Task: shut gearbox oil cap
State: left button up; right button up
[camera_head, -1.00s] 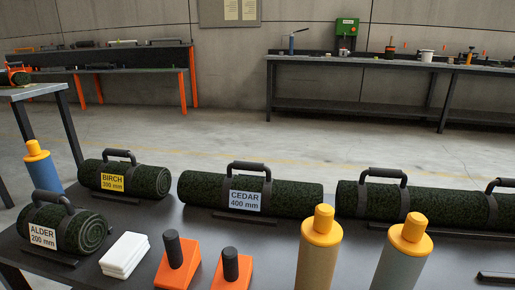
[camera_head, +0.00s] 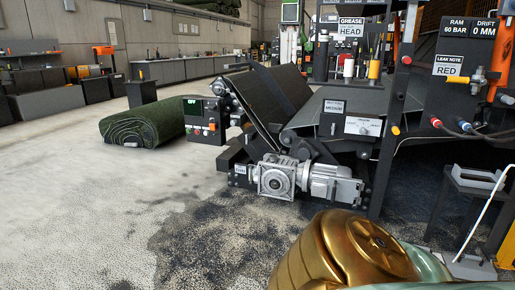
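The silver gearbox (camera_head: 275,180) sits low on the front of the dark conveyor machine, near the middle of the head view. Its ribbed motor (camera_head: 335,186) extends to the right. The oil cap is too small to make out, so I cannot tell whether it is open or shut. Neither gripper is in view.
A control box (camera_head: 203,120) reading OFF stands left of the machine's belt (camera_head: 262,105). A turf roll (camera_head: 143,122) lies on the floor at left. A rack with hoses (camera_head: 470,130) stands at right. The floor before the gearbox is stained but clear.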

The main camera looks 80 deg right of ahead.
aim_at(281, 151)
jog(key=z, duration=2.55)
jog(key=i+z, duration=0.15)
jog(key=i+j+z, duration=0.4)
jog(key=i+j, duration=0.6)
jog(key=i, duration=0.6)
jog(key=i+j+z, duration=0.35)
jog(key=i+j, duration=1.1)
jog(key=k+l+u, duration=0.1)
jog(key=l+u, duration=0.25)
jog(key=k+l+u, duration=0.15)
jog(key=u, duration=0.25)
jog(key=k+l+u, duration=0.2)
jog(key=l+u, duration=0.15)
